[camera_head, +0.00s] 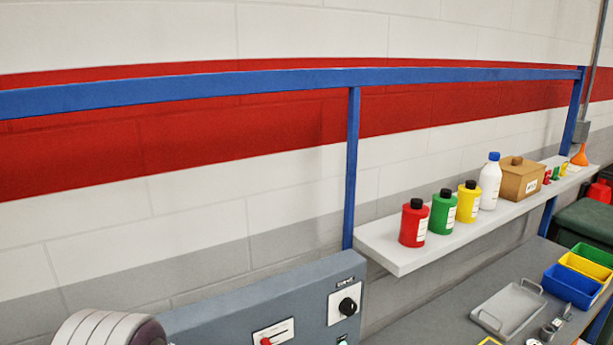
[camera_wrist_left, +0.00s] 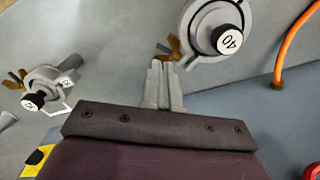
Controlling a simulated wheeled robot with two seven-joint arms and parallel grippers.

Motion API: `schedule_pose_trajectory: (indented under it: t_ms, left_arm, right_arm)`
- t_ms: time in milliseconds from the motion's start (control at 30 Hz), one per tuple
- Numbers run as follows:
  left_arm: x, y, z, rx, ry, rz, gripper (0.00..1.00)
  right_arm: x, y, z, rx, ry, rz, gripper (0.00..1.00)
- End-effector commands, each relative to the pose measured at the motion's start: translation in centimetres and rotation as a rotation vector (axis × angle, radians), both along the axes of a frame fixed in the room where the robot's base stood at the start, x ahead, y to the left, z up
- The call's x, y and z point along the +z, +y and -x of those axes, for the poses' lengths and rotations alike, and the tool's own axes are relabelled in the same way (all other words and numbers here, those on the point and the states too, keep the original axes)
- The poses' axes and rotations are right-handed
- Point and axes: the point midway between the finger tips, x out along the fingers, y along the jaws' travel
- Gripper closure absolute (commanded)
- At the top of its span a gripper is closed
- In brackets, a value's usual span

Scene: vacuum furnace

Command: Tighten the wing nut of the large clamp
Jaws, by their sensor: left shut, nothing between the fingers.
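In the left wrist view the large clamp (camera_wrist_left: 198,22), a grey ring around a black-capped part marked 40, is at the top centre. Its brass-coloured wing nut (camera_wrist_left: 173,47) is on the clamp's lower left side. My left gripper (camera_wrist_left: 163,68) is shut and empty, with its fingertips right by the wing nut. I cannot tell whether they touch it. A smaller clamp (camera_wrist_left: 46,76) with its own brass wing nut lies at the left. My right gripper is in neither view.
An orange cable (camera_wrist_left: 283,55) curves at the right of the wrist view. The head view shows a grey control panel (camera_head: 250,305), a shelf (camera_head: 400,258) with bottles and a box, a metal tray (camera_head: 510,308) and coloured bins (camera_head: 572,285).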

Motion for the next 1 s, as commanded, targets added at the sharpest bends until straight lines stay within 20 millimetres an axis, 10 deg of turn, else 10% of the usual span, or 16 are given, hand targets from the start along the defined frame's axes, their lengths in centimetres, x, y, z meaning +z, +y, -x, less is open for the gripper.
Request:
schedule_pose_trajectory:
  t_ms: [1000]
  left_arm:
    - [-1.6, 0.0, 0.0, 0.000, 0.001, 0.000, 1.00]
  right_arm:
    - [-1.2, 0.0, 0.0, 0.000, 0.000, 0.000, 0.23]
